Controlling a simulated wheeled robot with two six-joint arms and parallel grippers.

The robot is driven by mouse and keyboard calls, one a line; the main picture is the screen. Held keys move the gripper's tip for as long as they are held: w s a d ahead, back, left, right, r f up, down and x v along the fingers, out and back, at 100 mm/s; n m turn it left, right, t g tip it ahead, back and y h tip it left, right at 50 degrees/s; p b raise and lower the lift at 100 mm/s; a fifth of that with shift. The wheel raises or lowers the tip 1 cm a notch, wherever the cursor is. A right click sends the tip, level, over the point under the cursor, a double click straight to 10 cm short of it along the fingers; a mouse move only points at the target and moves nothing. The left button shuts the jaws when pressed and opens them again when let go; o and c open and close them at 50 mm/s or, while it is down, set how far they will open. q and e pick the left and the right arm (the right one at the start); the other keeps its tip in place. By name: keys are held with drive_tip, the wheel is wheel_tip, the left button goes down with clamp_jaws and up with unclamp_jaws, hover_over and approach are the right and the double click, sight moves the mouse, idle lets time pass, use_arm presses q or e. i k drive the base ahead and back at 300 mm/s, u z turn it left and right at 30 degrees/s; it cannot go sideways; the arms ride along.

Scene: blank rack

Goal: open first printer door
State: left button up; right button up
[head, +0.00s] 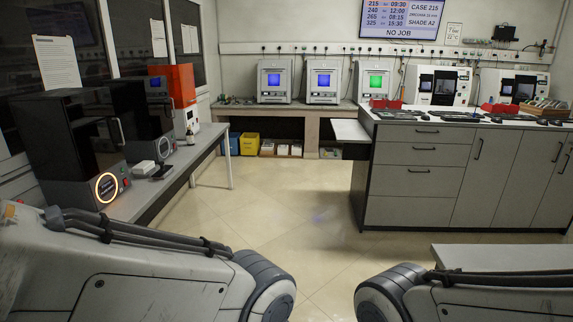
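A black printer (90,140) stands on the bench at the left, with a grey base and a glowing ring display (107,187). Its dark glossy door has a pale vertical handle (121,131) and looks shut. A second dark printer (152,108) stands just behind it. Which one counts as first is not marked. My two arms show only as links at the bottom left and bottom right. Neither gripper is in view, and both arms are well apart from the printer handle.
The left bench (203,145) also holds an orange-red machine (178,83), a bottle and small white and dark boxes. A grey cabinet island (415,180) stands at the right. Lit machines line the back counter. The floor (290,205) between is clear.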

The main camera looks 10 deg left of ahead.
sight(91, 119)
drive_tip(key=i, duration=1.9)
drive_tip(key=u, duration=0.55)
drive_tip(key=i, duration=0.95)
drive_tip(key=u, duration=1.65)
drive_tip(key=i, duration=0.9)
drive_tip(key=u, duration=0.75)
